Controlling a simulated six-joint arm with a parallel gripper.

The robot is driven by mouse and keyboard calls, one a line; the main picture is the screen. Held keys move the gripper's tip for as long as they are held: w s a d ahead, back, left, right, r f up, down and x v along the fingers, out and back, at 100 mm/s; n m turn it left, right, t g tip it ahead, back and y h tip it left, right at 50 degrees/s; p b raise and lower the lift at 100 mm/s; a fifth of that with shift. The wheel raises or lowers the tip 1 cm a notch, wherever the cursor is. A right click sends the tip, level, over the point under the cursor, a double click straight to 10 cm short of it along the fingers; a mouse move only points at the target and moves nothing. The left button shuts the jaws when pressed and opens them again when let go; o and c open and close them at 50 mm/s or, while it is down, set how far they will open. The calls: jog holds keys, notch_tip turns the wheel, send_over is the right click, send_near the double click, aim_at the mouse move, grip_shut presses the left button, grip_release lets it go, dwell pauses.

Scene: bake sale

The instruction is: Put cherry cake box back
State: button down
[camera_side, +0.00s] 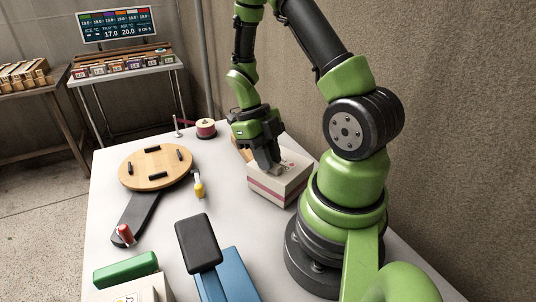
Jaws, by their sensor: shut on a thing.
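A white cake box (277,186) with a dark pink stripe sits on the white table in the camera_side view, in front of the wall and left of my arm's base. It looks like the cherry cake box, but I cannot read any label. My gripper (270,167) points down at the top of the box and is shut on it. The fingertips are partly hidden against the lid, so the exact grip cannot be told. The box appears to rest on the table; I cannot tell if there is a small gap.
A round wooden board (155,168) with black pegs stands left. A ribbon spool (206,128), yellow bottle (198,186) and red-topped item (124,234) are nearby. A blue box (229,276), black pad (198,243) and green block (126,269) fill the front. Behind is a side table (128,72).

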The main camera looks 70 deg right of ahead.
jog(key=shift+f, duration=0.3)
jog(key=c, duration=1)
grip_release()
jog(key=v, duration=1)
